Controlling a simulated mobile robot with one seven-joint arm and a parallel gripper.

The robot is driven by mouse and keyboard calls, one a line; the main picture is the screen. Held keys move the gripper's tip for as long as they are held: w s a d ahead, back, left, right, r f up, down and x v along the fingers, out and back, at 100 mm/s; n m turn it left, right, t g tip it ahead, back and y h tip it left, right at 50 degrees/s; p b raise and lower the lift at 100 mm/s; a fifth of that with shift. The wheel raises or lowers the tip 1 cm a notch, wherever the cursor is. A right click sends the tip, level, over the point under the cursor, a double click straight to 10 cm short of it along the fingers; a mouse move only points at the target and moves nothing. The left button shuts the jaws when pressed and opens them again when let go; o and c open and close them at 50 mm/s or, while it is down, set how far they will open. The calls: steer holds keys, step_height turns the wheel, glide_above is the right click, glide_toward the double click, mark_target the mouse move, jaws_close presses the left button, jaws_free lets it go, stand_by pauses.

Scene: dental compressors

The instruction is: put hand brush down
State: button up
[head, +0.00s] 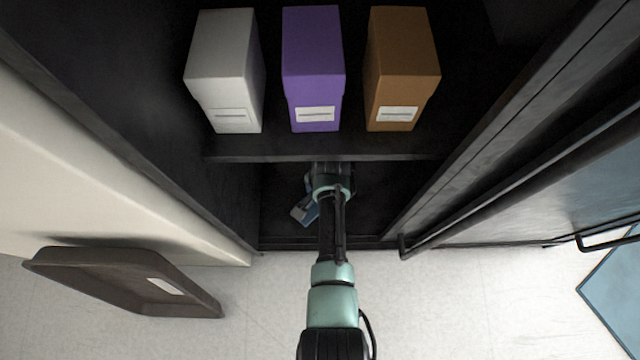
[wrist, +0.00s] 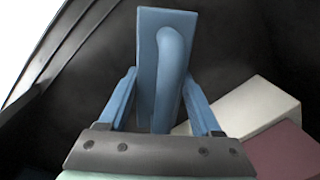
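The hand brush is blue, with a flat body and a rounded handle, and fills the upper middle of the wrist view (wrist: 147,65). My gripper (wrist: 160,78) has one blue finger at each side of it, and the fingertips meet the body's left and right edges. I take it as shut on the brush. In the head view my gripper (head: 328,175) is at the dark lower compartment of the cabinet, under the shelf edge. A blue and grey piece shows there left of my wrist. Whether the brush touches the compartment floor is hidden.
On the shelf above stand a white box (head: 226,85), a purple box (head: 313,75) and an orange box (head: 401,70). Cabinet walls close in left and right. A brown tray (head: 110,280) is at lower left. A white block (wrist: 245,108) and mauve block (wrist: 285,150) show beside the brush.

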steer(key=o, duration=0.5)
steer(key=shift+c, duration=0.2)
steer(key=r+p, duration=0.4)
steer(key=r, duration=0.1)
steer(key=r+p, duration=0.2)
steer(key=shift+s+d+r, duration=0.25)
steer(key=shift+s+r, duration=0.05)
steer(key=shift+r, duration=0.05)
